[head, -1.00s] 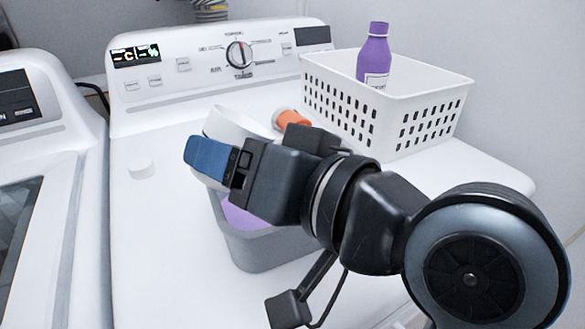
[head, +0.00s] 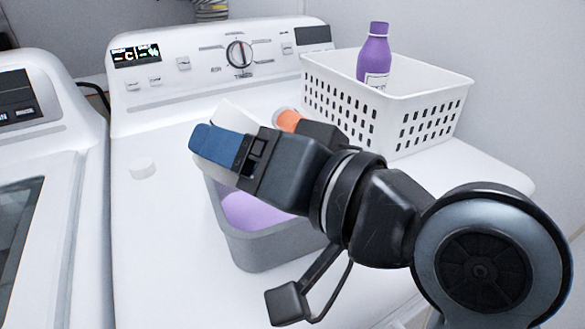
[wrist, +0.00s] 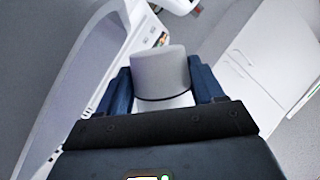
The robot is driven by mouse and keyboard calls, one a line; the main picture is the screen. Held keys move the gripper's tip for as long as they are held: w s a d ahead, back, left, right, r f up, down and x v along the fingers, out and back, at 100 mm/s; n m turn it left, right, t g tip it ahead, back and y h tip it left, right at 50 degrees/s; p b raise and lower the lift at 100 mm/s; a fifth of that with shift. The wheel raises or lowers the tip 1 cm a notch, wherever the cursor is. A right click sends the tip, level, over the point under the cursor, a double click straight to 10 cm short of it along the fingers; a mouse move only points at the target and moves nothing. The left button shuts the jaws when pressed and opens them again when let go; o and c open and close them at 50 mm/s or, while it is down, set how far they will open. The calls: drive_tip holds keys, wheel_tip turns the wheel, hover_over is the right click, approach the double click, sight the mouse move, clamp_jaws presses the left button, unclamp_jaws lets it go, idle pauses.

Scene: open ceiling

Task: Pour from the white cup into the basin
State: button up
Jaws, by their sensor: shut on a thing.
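My gripper (head: 222,148) is shut on the white cup (head: 238,116), holding it above the back left part of the basin. The cup looks tilted in the head view; its mouth and contents are hidden. In the wrist view the cup (wrist: 160,72) sits between the two blue fingers. The grey basin (head: 262,248) stands on the white machine top below my gripper, with a purple surface inside it. I see no stream leaving the cup. My gripper and arm cover part of the basin's back and right side.
A white slotted basket (head: 430,105) with a purple bottle (head: 375,55) stands at the back right. An orange-ended thing (head: 287,120) is partly hidden behind my gripper. A small white cap (head: 142,168) lies left of the basin. The control panel (head: 205,62) rises behind.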

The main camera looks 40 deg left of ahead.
drive_tip(key=shift+w+r+m+g+y+p, duration=0.1)
drive_tip(key=shift+r+m+g+y+p, duration=0.2)
drive_tip(key=shift+m, duration=0.5)
drive_tip(key=shift+r+m+y+p, duration=0.1)
drive_tip(key=shift+r+m+y, duration=0.2)
drive_tip(key=shift+r+m, duration=0.35)
idle(1.2)
drive_tip(key=shift+w+d+f+m+b, duration=0.1)
drive_tip(key=shift+f+m+b, duration=0.45)
drive_tip(key=shift+m, duration=0.5)
idle(0.4)
drive_tip(key=shift+w+d+r+m+y, duration=0.2)
drive_tip(key=shift+w+r+m+y, duration=0.25)
drive_tip(key=shift+w+m, duration=0.3)
idle(0.6)
drive_tip(key=shift+w+d+r+m+y+p, duration=0.1)
drive_tip(key=shift+r+m+y+p, duration=0.1)
drive_tip(key=shift+m+p, duration=0.4)
drive_tip(key=shift+w+r+m+y+p, duration=0.1)
drive_tip(key=shift+m+y+p, duration=0.05)
drive_tip(key=shift+m+p, duration=0.4)
idle(0.3)
